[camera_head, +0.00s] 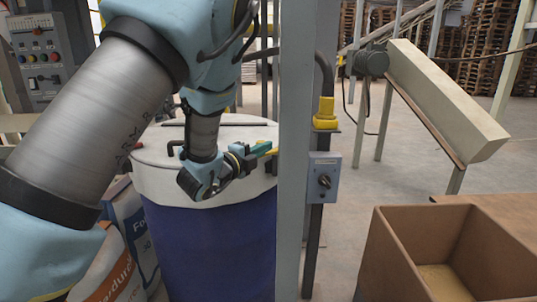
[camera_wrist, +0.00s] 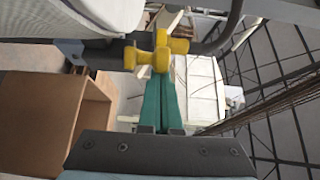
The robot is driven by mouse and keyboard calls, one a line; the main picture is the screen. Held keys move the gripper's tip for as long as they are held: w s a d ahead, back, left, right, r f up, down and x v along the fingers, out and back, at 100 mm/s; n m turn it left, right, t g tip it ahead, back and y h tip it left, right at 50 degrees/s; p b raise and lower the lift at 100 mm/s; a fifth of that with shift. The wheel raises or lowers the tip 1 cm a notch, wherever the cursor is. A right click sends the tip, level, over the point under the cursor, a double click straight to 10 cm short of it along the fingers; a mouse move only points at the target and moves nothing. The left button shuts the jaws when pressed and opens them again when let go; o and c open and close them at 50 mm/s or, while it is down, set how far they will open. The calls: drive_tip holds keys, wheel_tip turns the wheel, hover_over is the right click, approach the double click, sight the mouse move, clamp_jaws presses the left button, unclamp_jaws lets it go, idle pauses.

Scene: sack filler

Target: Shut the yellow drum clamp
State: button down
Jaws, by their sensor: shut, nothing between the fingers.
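The yellow drum clamp (camera_wrist: 160,52) is just beyond my fingertips in the wrist view, with rounded knob-like ends beside a dark bar. In the head view a small bit of yellow (camera_head: 268,148) shows at my fingertips, by the drum's rim; a grey post hides what lies to its right. My gripper (camera_head: 258,154) is at the right side of the blue drum (camera_head: 215,245) with its white top. In the wrist view my gripper (camera_wrist: 158,78) has its green fingers together, holding nothing. I cannot tell whether the fingertips touch the clamp.
A brown open box (camera_head: 400,262) is at lower right. Printed sacks (camera_head: 130,225) stand left of the drum. A sloping conveyor (camera_head: 440,95) is behind.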

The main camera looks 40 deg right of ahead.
drive_tip(key=w+b, duration=0.1)
drive_tip(key=b, duration=0.1)
drive_tip(key=shift+w+a+f+b, duration=0.2)
drive_tip(key=shift+w+f+b, duration=0.05)
drive_tip(key=shift+w+b, duration=0.15)
drive_tip(key=w+b, duration=0.1)
drive_tip(key=b, duration=0.1)
drive_tip(key=shift+w+b, duration=0.3)
drive_tip(key=shift+w, duration=0.05)
drive_tip(key=shift+w+d+r+b, duration=0.1)
drive_tip(key=shift+w+d+b, duration=0.15)
drive_tip(key=shift+w+b, duration=0.6)
drive_tip(key=shift+w+d+r+b, duration=0.1)
drive_tip(key=shift+w+d+b, duration=0.25)
drive_tip(key=shift+b, duration=0.75)
drive_tip(key=shift+w, duration=0.1)
drive_tip(key=shift+a, duration=0.15)
